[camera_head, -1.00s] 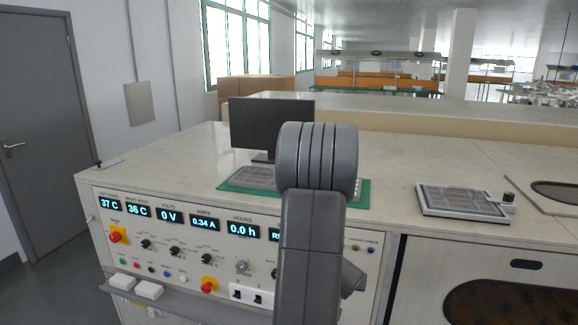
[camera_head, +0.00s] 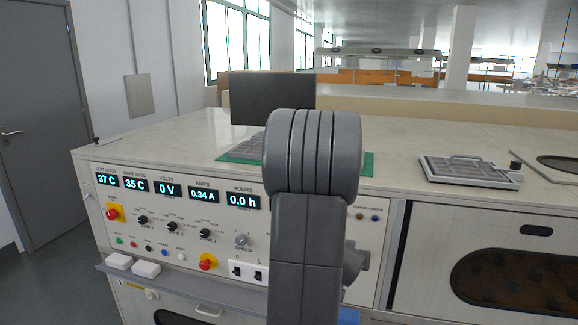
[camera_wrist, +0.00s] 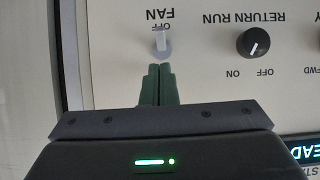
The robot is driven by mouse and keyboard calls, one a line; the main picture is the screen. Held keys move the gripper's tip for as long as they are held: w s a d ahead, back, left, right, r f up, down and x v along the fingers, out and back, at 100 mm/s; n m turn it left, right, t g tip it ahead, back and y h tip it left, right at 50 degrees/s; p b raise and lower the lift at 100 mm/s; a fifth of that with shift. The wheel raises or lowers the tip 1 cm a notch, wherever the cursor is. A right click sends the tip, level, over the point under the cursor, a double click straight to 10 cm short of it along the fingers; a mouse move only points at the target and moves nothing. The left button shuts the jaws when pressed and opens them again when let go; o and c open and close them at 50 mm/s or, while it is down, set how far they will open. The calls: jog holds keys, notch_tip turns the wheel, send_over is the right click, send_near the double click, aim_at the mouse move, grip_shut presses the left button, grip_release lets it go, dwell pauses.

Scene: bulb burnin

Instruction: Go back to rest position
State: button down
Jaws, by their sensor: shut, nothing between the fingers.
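My gripper (camera_wrist: 158,72) shows in the wrist view with its two dark green fingers together and nothing between them. Its tips lie just below the light-coloured fan toggle switch (camera_wrist: 162,42) in the picture; I cannot tell whether they touch it. The black return run knob (camera_wrist: 254,45) is to the right of the fingertips. In the head view my own arm stands in front of the control panel (camera_head: 150,235), and my gripper is hidden there.
A black monitor (camera_head: 270,98) and a green mat (camera_head: 240,152) are on the bench top (camera_head: 170,140). A grey tray with a handle (camera_head: 470,170) lies at the right. Two white blocks (camera_head: 146,269) rest on the ledge below the panel. Floor shows at the left.

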jog(key=shift+s+f+t+h+b, duration=0.15)
jog(key=shift+f+t+b, duration=0.3)
jog(key=shift+b, duration=1.4)
jog(key=shift+s+f+t+h+b, duration=0.15)
jog(key=shift+f+t+b, duration=0.3)
jog(key=shift+b, duration=1.4)
jog(key=b, duration=0.3)
jog(key=s+f+t+b, duration=0.1)
jog(key=b, duration=0.2)
jog(key=shift+a+t, duration=0.2)
jog(key=shift+t, duration=0.1)
